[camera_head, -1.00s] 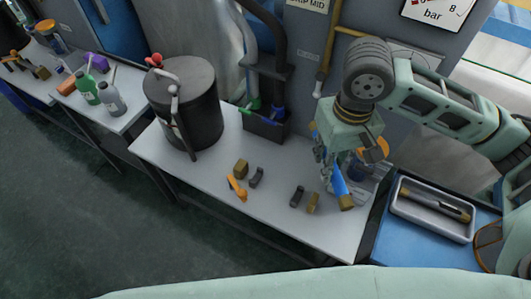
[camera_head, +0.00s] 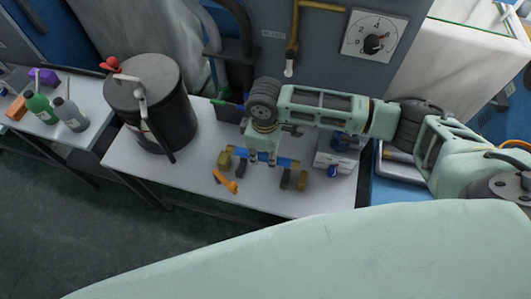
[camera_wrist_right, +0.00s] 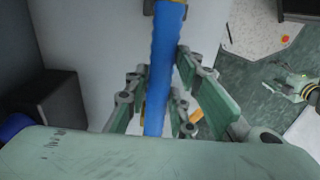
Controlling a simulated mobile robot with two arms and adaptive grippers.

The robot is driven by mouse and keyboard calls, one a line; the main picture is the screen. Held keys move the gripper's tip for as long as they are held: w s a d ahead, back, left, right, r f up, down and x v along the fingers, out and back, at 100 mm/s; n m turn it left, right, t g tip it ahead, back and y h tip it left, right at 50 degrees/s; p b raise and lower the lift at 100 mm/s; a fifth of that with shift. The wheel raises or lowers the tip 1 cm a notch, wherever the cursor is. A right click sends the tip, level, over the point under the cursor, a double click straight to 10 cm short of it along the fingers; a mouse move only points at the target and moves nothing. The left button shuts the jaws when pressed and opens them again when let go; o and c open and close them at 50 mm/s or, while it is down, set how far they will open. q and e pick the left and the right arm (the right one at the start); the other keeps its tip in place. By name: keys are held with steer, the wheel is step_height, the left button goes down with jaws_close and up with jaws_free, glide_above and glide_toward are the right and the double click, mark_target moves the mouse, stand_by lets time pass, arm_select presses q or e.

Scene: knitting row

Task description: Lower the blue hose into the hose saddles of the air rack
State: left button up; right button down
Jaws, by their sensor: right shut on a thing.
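The blue hose (camera_head: 281,162) lies nearly level across the picture, with brass-coloured ends. My right gripper (camera_head: 262,161) is shut on it near its middle. In the right wrist view the hose (camera_wrist_right: 158,75) runs lengthwise between the fingers (camera_wrist_right: 172,100). Below the hose on the white table stand two dark saddles, one at the left (camera_head: 241,170) and one at the right (camera_head: 285,178), with olive blocks (camera_head: 223,160) (camera_head: 302,181) outside them. The hose appears above them; whether it touches them I cannot tell. My left gripper is not in view.
An orange tool (camera_head: 225,182) lies on the white table (camera_head: 205,165) in front of the saddles. A black drum (camera_head: 150,105) stands at the left. A pale unit with a blue knob (camera_head: 333,160) stands at the right.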

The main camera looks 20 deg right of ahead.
steer(key=shift+f+b, duration=0.75)
steer(key=shift+f, duration=0.1)
step_height(320, 180, down, 3)
steer(key=b, duration=0.3)
steer(key=shift+r, duration=0.1)
step_height(320, 180, down, 2)
steer(key=shift+f+b, duration=0.1)
steer(key=shift+b, duration=0.35)
steer(key=shift+f, duration=0.95)
steer(key=c, duration=1.4)
jaws_free()
steer(key=shift+o, duration=0.2)
steer(key=o, duration=0.5)
steer(key=shift+o, duration=0.2)
